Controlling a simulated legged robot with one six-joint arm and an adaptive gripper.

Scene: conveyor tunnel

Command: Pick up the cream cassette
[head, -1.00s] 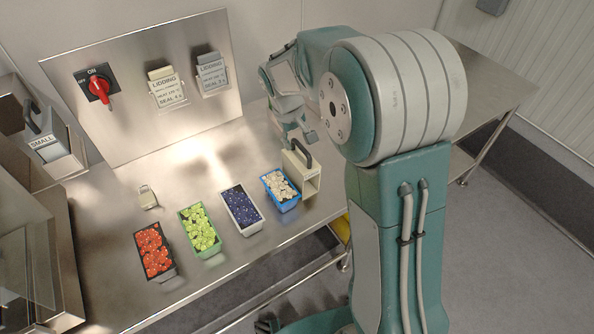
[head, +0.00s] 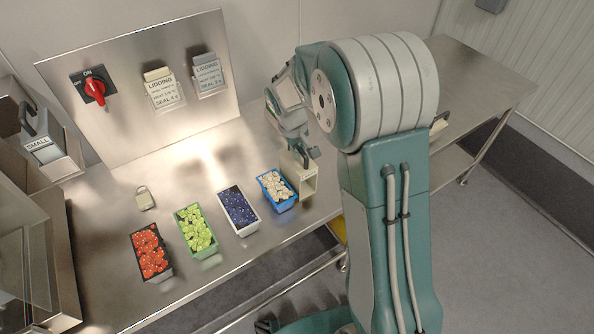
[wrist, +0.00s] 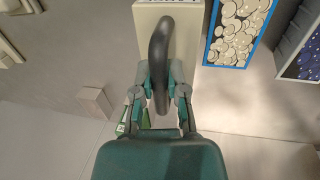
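The cream cassette (head: 308,183) is a box with a dark arched handle. It stands on the steel bench just right of the blue tray of white pieces. In the wrist view the cassette (wrist: 182,28) is at the top centre, and its black handle (wrist: 159,48) runs down between my fingers. My gripper (wrist: 160,72) is open, with one finger on each side of the handle and narrow gaps showing. In the head view my gripper (head: 305,157) is low over the cassette and hides most of the handle.
The blue tray (head: 263,190) stands close beside the cassette. White (head: 240,231), green (head: 206,252) and black (head: 159,274) trays continue leftward. A small tagged item (head: 145,198) lies behind them. The back panel holds a red switch (head: 95,92) and two lidding cassettes (head: 162,92).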

